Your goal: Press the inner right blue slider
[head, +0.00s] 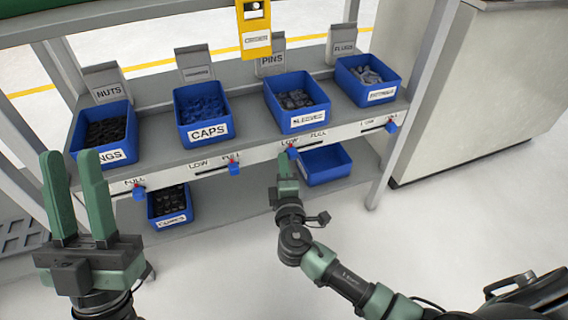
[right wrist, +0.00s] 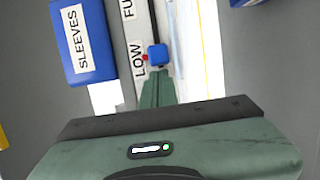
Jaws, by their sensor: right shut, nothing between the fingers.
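The inner right blue slider (head: 292,153) is on the white strip along the shelf's front edge, at the LOW end of its slot below the sleeves bin. It also shows in the right wrist view as a blue block (right wrist: 158,54) beside the LOW label, with a small red part on its side. My right gripper (head: 284,160) is shut and empty, its tips pointing at the slider and just short of it or touching; I cannot tell which. Its shut fingers show in the right wrist view (right wrist: 158,76). My left gripper (head: 77,165) is open and empty, at the left, away from the sliders.
Other blue sliders sit on the strip: outer left (head: 139,193), inner left (head: 234,169) and outer right (head: 391,126). Blue bins, such as the caps bin (head: 184,125) and sleeves bin (head: 291,125), stand on the shelf above. An empty-looking blue bin (head: 326,166) sits below, right of my right gripper.

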